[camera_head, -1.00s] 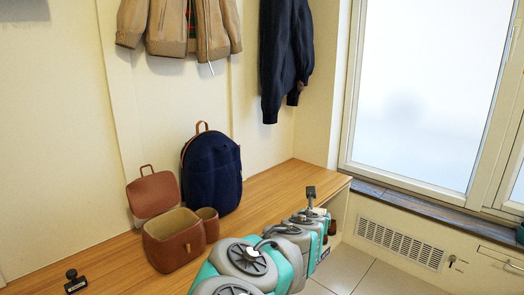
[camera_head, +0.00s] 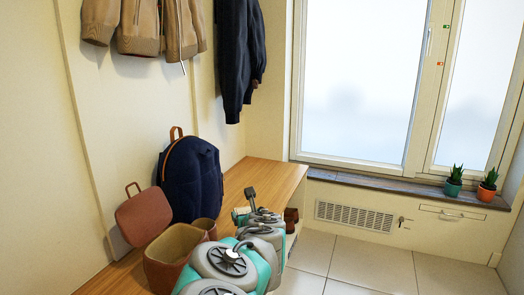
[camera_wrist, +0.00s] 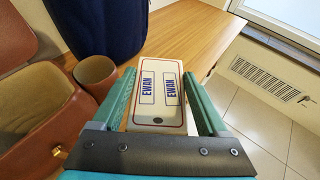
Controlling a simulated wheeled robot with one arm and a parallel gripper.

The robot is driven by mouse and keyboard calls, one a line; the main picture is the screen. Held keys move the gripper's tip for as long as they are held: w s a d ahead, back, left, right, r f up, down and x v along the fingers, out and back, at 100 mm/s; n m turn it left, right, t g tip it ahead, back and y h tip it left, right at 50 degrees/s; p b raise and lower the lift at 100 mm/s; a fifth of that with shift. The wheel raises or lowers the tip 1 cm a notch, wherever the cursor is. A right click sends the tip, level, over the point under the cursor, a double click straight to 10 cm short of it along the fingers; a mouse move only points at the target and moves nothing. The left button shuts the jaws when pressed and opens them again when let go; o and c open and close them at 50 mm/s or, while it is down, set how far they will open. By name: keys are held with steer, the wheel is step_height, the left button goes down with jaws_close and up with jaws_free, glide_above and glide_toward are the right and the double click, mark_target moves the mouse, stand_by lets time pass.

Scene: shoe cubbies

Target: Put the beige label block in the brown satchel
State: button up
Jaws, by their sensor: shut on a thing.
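The beige label block (camera_wrist: 158,95) shows in the wrist view as a pale plate with a red border and two blue "EWAN" labels. It sits between the green fingers of my gripper (camera_wrist: 163,100), which is shut on it. In the head view my gripper (camera_head: 243,212) is over the bench, to the right of the brown satchel, and the block is small and hard to make out. The brown satchel (camera_head: 163,271) stands on the bench with its lid raised and its top open. In the wrist view the satchel (camera_wrist: 70,135) is at the left, apart from the block.
A small brown cup-like pocket (camera_wrist: 96,76) adjoins the satchel on its right. A navy backpack (camera_head: 190,180) stands behind it against the wall. The wooden bench (camera_head: 272,178) is clear towards the window. Jackets hang above. Two potted plants (camera_head: 453,187) stand on the sill.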

steer(key=s+a+r+n+g+y, duration=0.2)
steer(key=s+a+n+y, duration=0.15)
steer(key=a, duration=0.65)
steer(key=s+a+r+n+g+y, duration=0.1)
steer(key=s+a+n+g+y, duration=0.2)
steer(key=a, duration=0.6)
steer(key=shift+n+t+y, duration=0.25)
steer(key=shift+t, duration=0.15)
steer(key=f+b, duration=0.2)
steer(key=w+f+b, duration=0.1)
steer(key=f+b, duration=0.1)
steer(key=f, duration=0.1)
steer(key=shift+w+f+b, duration=0.15)
steer(key=shift+f+b, duration=0.15)
steer(key=shift+b, duration=0.05)
steer(key=o, duration=1.2)
steer(key=shift+o, duration=0.2)
steer(key=v, duration=0.7)
steer(key=shift+s+d, duration=0.2)
steer(key=shift+d, duration=0.1)
